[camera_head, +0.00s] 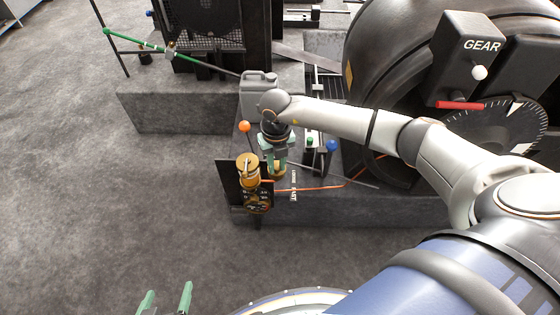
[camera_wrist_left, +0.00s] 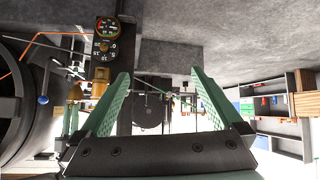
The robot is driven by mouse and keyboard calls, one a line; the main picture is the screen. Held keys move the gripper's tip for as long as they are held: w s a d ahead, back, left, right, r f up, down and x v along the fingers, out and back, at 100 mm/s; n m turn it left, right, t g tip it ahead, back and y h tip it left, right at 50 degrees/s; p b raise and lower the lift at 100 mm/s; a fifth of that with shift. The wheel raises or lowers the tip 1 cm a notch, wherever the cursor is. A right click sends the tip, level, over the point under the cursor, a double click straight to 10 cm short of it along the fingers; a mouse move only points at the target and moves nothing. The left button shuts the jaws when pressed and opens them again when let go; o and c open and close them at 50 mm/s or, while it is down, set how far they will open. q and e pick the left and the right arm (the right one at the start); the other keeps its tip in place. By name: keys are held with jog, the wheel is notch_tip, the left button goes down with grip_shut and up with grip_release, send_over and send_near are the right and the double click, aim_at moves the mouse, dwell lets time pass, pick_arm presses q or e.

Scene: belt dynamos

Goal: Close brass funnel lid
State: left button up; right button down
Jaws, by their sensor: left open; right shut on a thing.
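A brass funnel fitting (camera_head: 248,172) with a round top stands above a dark gauge panel, left of my right gripper. My right gripper (camera_head: 276,168) points down beside it, shut on a small brass piece (camera_head: 277,173) low between its green fingers; I cannot tell whether this is the lid or how it joins the funnel. In the left wrist view the brass funnel (camera_wrist_left: 98,89) shows under the gauges, with the right gripper's green fingers (camera_wrist_left: 70,118) beside it. My left gripper (camera_head: 167,290) is open and empty at the bottom left, well away from the funnel.
An orange-knobbed lever (camera_head: 245,127) stands just behind the funnel. A grey canister (camera_head: 258,92) is behind my right gripper. A blue-knobbed lever (camera_head: 332,146) is to the right, near the large dark machine (camera_head: 385,55). The floor at the left is clear.

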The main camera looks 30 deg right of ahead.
jog(key=shift+w+a+m, duration=0.1)
jog(key=shift+m, duration=0.2)
pick_arm(q)
jog(key=shift+s+a+f, duration=0.2)
jog(key=shift+s+f, duration=0.15)
jog(key=shift+s, duration=0.2)
pick_arm(e)
jog(key=c, duration=1.1)
grip_release()
jog(key=shift+c, duration=0.2)
jog(key=o, duration=0.4)
pick_arm(q)
jog(key=shift+w+r, duration=0.35)
pick_arm(e)
jog(key=shift+r, duration=0.1)
